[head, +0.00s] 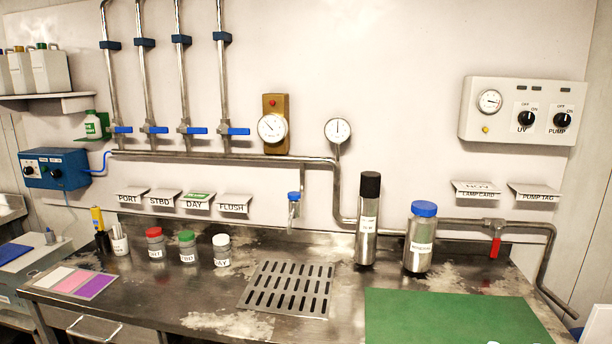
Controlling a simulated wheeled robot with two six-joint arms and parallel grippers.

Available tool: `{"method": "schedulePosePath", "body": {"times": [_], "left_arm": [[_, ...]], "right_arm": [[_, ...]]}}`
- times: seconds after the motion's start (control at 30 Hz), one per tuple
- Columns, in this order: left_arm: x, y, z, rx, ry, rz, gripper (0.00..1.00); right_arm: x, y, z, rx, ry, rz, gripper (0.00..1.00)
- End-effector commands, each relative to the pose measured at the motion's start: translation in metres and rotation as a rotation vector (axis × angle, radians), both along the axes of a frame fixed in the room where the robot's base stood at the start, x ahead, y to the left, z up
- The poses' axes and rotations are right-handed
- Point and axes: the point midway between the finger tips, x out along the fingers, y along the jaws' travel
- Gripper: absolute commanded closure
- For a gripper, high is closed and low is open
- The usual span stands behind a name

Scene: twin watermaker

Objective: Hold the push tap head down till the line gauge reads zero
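The push tap (293,210) hangs from the steel pipe on the back wall, above the slotted drain grate. Its blue head (293,196) is on top and nothing touches it. A round white gauge (338,130) stands on a stem joined to the pipe, right of the tap; its needle looks near vertical, but its numbers are too small to read. A second gauge (272,127) is on a brass-coloured plate with a red button, its needle pointing up-left. Which one is the line gauge is not labelled.
The slotted grate (270,298) lies below the tap. A steel cylinder (369,225) and blue-lidded canister (420,240) stand to its right, several small jars (188,247) to its left. A green mat (450,318) lies front right. Bare counter surrounds the grate.

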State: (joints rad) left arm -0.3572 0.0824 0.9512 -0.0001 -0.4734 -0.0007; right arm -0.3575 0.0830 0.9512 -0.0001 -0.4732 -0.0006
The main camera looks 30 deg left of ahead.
Motion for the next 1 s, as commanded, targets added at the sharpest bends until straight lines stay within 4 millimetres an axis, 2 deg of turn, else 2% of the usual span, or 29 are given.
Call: {"method": "schedulePosePath", "body": {"times": [0.07, 0.33, 1.0], "left_arm": [[0.0002, 0.0001, 0.0, 0.0, 0.0, 0.0, 0.48], [0.0004, 0.0003, 0.0002, 0.0, -0.001, 0.0, 1.0], [0.0007, 0.0012, 0.0003, 0.001, -0.001, -0.001, 1.0]], "right_arm": [[0.0003, -0.0001, 0.0, 0.0, 0.0, 0.0, 1.0], [0.0005, -0.0001, 0.0002, 0.0, -0.001, 0.0, 1.0], [0.0011, -0.0001, 0.0002, 0.0, -0.001, 0.0, 1.0]]}}
